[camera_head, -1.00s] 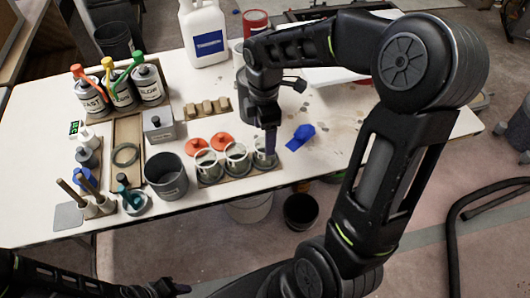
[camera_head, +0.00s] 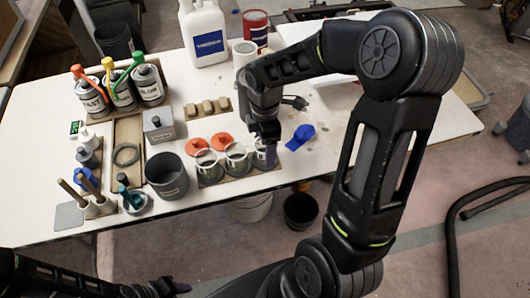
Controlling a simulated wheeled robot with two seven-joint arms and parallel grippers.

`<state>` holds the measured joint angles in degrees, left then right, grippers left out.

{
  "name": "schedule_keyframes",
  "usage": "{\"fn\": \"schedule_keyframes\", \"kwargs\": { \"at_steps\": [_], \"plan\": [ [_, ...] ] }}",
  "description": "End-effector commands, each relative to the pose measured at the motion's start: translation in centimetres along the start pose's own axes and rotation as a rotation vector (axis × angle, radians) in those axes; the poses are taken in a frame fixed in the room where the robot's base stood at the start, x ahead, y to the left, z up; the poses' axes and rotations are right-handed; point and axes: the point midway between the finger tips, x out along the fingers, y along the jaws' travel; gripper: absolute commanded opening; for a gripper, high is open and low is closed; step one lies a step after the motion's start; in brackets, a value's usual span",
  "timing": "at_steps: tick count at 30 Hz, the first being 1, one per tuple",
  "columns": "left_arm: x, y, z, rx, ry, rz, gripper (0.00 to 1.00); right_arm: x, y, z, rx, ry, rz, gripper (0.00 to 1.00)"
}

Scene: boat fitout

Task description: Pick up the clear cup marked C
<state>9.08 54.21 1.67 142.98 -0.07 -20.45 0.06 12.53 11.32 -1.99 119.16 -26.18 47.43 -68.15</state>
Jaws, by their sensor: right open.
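Three clear cups stand in a row on a cardboard tray (camera_head: 242,176) at the table's front: the left cup (camera_head: 206,165), the middle cup (camera_head: 236,160) and the right cup (camera_head: 262,160). I cannot read a letter on any of them. My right gripper (camera_head: 267,143) is open and points down at the right cup, hiding part of its rim. I cannot tell whether its fingers are around the cup or just above it. My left gripper (camera_head: 170,287) is low at the bottom left, away from the table; its jaws are unclear.
A dark grey bucket (camera_head: 167,176) stands left of the cups. Two orange lids (camera_head: 222,141) lie behind them. A blue item (camera_head: 300,137) lies to the right. A white jug (camera_head: 203,35) and a red can (camera_head: 256,28) stand at the back.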

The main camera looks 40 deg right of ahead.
Motion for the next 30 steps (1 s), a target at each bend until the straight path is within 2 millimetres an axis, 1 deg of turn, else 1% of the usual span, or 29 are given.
{"fn": "schedule_keyframes", "kwargs": {
  "at_steps": [7, 30],
  "plan": [
    [0.00, 0.00, 0.00, 0.000, 0.000, 0.000, 0.36, -0.02, 0.01, -0.01, 0.000, 0.000, 0.000, 0.76],
    [0.00, 0.00, 0.00, 0.000, 0.000, 0.000, 0.36, -0.02, 0.00, -0.01, 0.000, 0.000, 0.000, 0.13]
  ]
}}
